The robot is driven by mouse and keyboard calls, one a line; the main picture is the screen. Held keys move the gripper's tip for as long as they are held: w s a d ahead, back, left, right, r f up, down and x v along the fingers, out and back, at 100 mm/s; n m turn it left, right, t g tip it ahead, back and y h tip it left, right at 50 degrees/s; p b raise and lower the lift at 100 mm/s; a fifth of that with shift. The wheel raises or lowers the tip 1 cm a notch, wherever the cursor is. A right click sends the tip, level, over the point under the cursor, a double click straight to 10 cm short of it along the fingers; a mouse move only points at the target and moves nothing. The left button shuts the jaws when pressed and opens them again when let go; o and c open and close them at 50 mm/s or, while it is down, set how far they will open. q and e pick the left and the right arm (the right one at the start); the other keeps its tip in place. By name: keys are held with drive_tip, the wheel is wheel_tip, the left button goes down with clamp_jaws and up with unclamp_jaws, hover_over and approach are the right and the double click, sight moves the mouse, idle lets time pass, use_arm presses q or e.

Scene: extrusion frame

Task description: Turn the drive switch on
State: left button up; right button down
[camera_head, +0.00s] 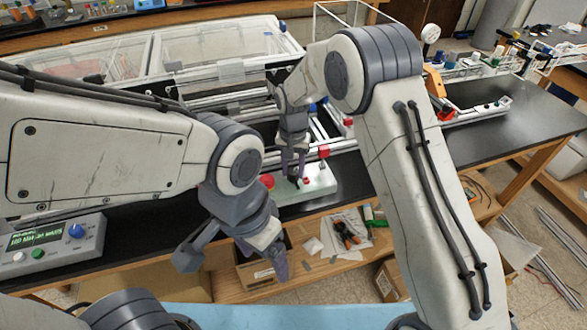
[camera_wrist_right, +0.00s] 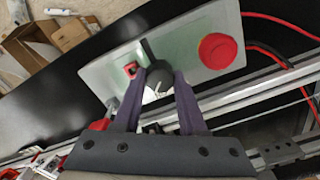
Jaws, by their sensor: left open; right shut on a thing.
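A pale green control panel (camera_head: 320,183) lies at the bench's front edge. It shows large in the right wrist view (camera_wrist_right: 190,35), with a big red button (camera_wrist_right: 217,51), a small red switch (camera_wrist_right: 131,69) and a black rotary switch (camera_wrist_right: 149,50) with a lever. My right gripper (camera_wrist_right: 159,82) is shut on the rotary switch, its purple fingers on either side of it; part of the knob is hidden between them. In the head view my right gripper (camera_head: 292,176) points down at the panel. My left gripper (camera_head: 232,262) is open and empty, in front of the bench and below the panel.
A grey box (camera_head: 60,243) with a green display and blue knob stands at the left on the black bench. An extrusion frame (camera_head: 240,100) lies behind the panel. Red and black cables (camera_wrist_right: 268,50) run beside the panel. Cardboard boxes and tools lie on a shelf below.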

sight(293, 171)
drive_tip(key=shift+r, duration=0.15)
drive_tip(key=shift+c, duration=2.3)
unclamp_jaws()
wheel_tip(293, 171, up, 10)
drive_tip(key=b, duration=0.2)
drive_tip(key=shift+r, duration=0.2)
drive_tip(key=s+r+n, duration=0.4)
drive_tip(key=s+n, duration=0.1)
drive_tip(key=s, duration=1.2)
drive_tip(key=s+d+f+n, duration=0.1)
drive_tip(key=s+d+n, duration=0.1)
drive_tip(key=s, duration=0.5)
drive_tip(key=s+d+f+n+y, duration=0.1)
drive_tip(key=s+d+n, duration=0.1)
drive_tip(key=s, duration=0.6)
drive_tip(key=shift+d+f+n, duration=0.2)
drive_tip(key=shift+d+n, duration=0.2)
drive_tip(key=shift+n, duration=0.1)
